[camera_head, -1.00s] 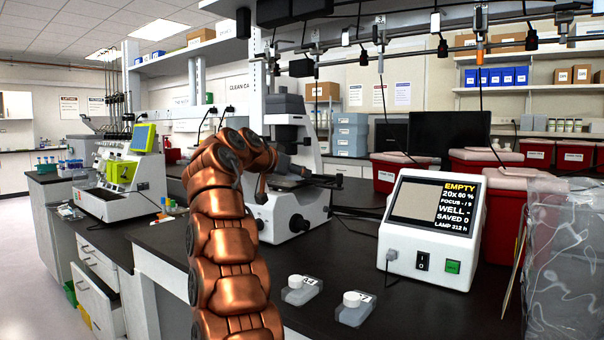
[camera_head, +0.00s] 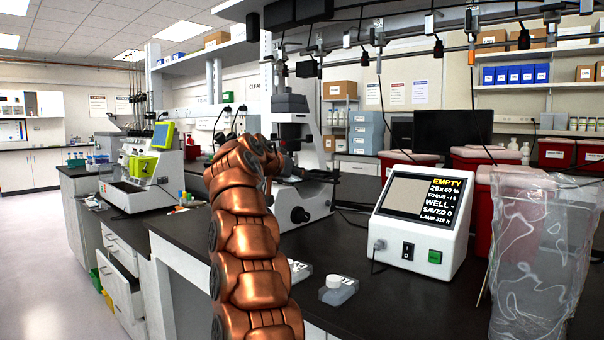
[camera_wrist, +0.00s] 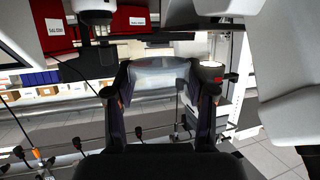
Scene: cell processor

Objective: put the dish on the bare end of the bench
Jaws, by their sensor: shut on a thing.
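My gripper (camera_wrist: 160,85) is shut on a clear, see-through dish (camera_wrist: 160,73), which spans between the two fingertips in the wrist view. In the head view my copper arm covers most of the gripper, and I cannot make out the dish there. The black bench top (camera_head: 352,312) runs across the head view, with a clear stretch (camera_head: 183,232) at its left part, left of my arm. In the wrist view the held dish is up off any surface.
A microscope (camera_head: 318,180) stands behind my arm. A white display box (camera_head: 415,235) reads EMPTY. A small capped flask (camera_head: 338,290) sits in front, another partly behind my arm. A clear bag (camera_head: 535,260) is at right. A white-green machine (camera_head: 140,175) stands left; floor (camera_head: 45,250) is open.

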